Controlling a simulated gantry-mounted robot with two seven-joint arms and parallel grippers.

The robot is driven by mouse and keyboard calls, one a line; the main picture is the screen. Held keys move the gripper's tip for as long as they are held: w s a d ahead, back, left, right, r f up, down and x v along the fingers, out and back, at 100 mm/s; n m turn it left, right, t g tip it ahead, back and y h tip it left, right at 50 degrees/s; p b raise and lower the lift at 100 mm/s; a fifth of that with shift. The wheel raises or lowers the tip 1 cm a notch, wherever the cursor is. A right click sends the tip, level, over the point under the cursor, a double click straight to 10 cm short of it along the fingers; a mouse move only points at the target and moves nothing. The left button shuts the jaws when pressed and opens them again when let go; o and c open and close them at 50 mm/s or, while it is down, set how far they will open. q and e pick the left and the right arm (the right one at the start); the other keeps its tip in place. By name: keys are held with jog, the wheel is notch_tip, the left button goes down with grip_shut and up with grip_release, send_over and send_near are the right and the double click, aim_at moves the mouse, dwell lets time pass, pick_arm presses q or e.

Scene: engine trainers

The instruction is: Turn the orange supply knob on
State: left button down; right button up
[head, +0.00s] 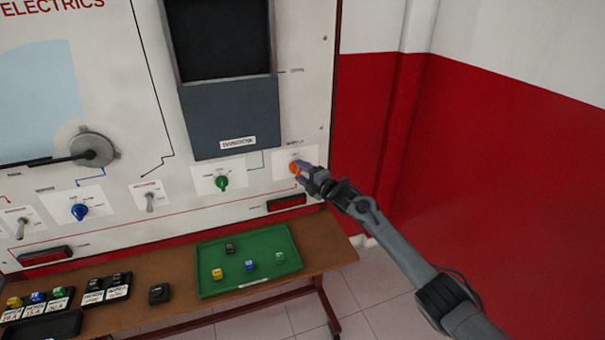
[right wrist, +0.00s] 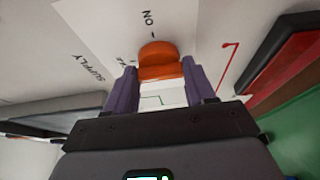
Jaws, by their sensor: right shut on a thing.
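The orange supply knob (head: 295,168) is on a white plate at the lower right of the panel in the head view. In the right wrist view the orange knob (right wrist: 159,62) sits between the purple fingertips, with "ON" and "SUPPLY" lettering beside it. My right gripper (head: 304,169) reaches in from the right and is shut on the knob; its two fingers (right wrist: 160,88) also show in the right wrist view. The fingers hide part of the knob in the head view. My left gripper is not in view.
A green knob (head: 222,182), a blue knob (head: 79,211) and toggle switches (head: 150,202) line the panel to the left. Below, a green tray (head: 215,257) with small coloured pieces lies on a brown bench (head: 330,256).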

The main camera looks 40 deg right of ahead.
jog(key=shift+c, duration=0.7)
